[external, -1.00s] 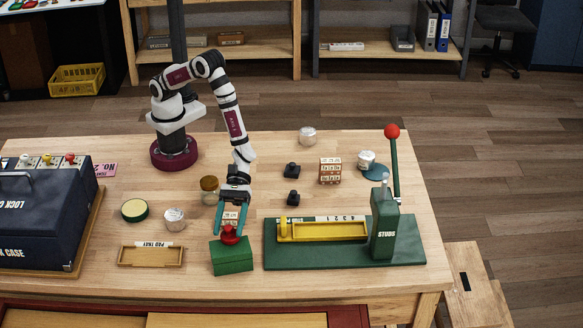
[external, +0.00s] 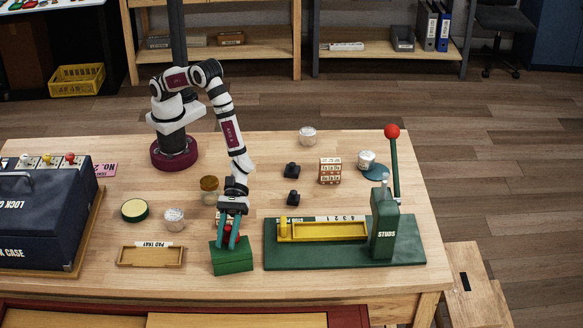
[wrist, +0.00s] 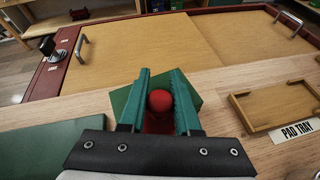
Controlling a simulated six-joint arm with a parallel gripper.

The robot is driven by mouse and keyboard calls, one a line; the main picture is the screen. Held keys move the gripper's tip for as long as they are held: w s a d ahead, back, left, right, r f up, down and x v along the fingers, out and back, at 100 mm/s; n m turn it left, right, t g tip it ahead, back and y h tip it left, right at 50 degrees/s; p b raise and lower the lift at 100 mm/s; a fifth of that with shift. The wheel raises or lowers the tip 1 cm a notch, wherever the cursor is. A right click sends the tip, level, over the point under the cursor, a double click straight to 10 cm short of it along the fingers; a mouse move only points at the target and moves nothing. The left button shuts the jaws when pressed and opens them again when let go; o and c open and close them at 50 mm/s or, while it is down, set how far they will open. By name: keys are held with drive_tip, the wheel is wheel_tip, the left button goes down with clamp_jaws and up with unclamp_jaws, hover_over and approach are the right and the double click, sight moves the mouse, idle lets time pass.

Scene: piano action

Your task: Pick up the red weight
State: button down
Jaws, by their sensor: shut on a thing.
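The red weight (wrist: 160,101) is between the two teal fingers of my gripper (wrist: 159,88) in the wrist view. Its round top shows, and its lower part is partly hidden by the fingers and wrist. In the external view my gripper (external: 228,232) points down and is shut on the red weight (external: 233,238), at the top of a green block (external: 233,262). I cannot tell whether the weight touches the block.
A pad tray (external: 150,256) lies left of the green block. A green stud press (external: 345,257) with a tall red-knobbed lever (external: 392,132) stands to the right. Jars (external: 174,219) and a dark case (external: 40,222) are further left.

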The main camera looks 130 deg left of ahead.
drive_tip(key=shift+r, duration=0.55)
wheel_tip(320, 180, up, 3)
drive_tip(key=s+d+r, duration=0.6)
drive_tip(key=s+d, duration=0.1)
drive_tip(key=s, duration=0.1)
hover_over(227, 254)
drive_tip(key=shift+n, duration=0.3)
wheel_tip(227, 254, down, 6)
drive_tip(key=shift+s+r, duration=0.1)
drive_tip(key=shift+r, duration=0.05)
wheel_tip(227, 254, down, 4)
drive_tip(key=shift+f, duration=0.1)
drive_tip(key=shift+f, duration=0.1)
